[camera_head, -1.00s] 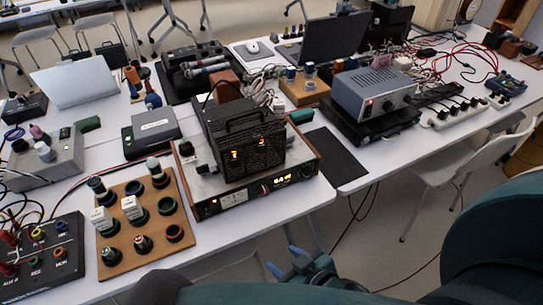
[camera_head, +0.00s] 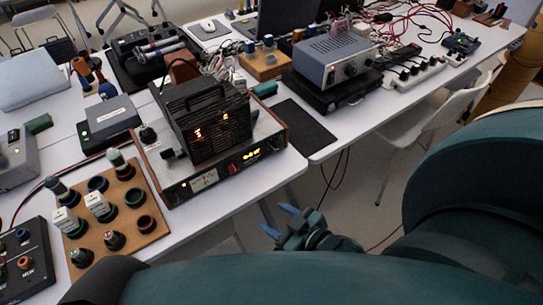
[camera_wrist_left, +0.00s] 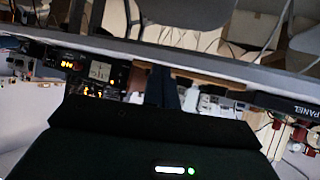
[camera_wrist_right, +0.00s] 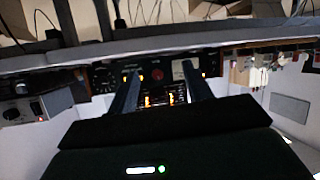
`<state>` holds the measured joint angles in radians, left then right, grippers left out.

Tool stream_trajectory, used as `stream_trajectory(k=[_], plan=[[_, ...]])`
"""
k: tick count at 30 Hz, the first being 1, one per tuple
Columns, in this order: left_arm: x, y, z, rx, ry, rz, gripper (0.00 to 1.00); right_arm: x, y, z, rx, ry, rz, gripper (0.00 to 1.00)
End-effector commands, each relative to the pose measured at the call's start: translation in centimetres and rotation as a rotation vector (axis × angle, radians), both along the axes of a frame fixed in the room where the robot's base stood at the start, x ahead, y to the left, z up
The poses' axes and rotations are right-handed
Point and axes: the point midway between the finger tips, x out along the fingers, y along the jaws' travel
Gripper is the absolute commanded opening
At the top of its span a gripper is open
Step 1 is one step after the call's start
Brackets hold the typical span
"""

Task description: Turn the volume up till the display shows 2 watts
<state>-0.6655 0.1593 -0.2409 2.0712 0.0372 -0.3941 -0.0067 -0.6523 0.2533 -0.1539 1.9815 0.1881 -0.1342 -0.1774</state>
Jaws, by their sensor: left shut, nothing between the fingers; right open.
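The digits are too small to read surely. My right gripper (camera_head: 277,219) is open and empty, in front of and below the amplifier, apart from it. In the right wrist view, the amplifier front (camera_wrist_right: 157,75) appears upside down beyond the open fingers. My left gripper (camera_wrist_left: 164,88) is shut and empty, with the display (camera_wrist_left: 68,64) ahead to the left.
A black caged unit (camera_head: 205,122) stands on the amplifier. A wooden board (camera_head: 155,222) with several rings and posts lies to its left. A grey power supply (camera_head: 338,58) stands at the back right. Free floor lies in front of the table.

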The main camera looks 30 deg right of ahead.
Motion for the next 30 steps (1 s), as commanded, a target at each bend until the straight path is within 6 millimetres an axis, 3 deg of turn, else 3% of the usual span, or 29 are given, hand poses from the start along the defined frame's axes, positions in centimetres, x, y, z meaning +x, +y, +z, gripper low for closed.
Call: stream_trajectory(k=[1,6,10,17,30], plan=[[0.1,-0.3,-1.2,-0.013,-0.011,-0.003,0.0,0.7,-2.3,-1.3,-0.035,-0.079,-0.006,0.5],[0.4,-0.9,-1.5,-0.045,-0.039,-0.011,0.0,2.5,-8.9,-0.3,-0.138,-0.325,-0.068,0.5],[0.4,-1.2,-1.3,-0.062,-0.049,-0.017,0.0,3.0,-11.8,0.9,-0.188,-0.426,-0.112,0.5],[0.3,-1.5,-0.8,-0.066,-0.053,-0.023,0.0,5.2,-12.2,1.5,-0.198,-0.452,-0.124,0.5],[0.3,-1.3,-1.0,-0.064,-0.054,-0.021,0.0,13.8,-11.4,1.4,-0.198,-0.448,-0.123,0.5]])
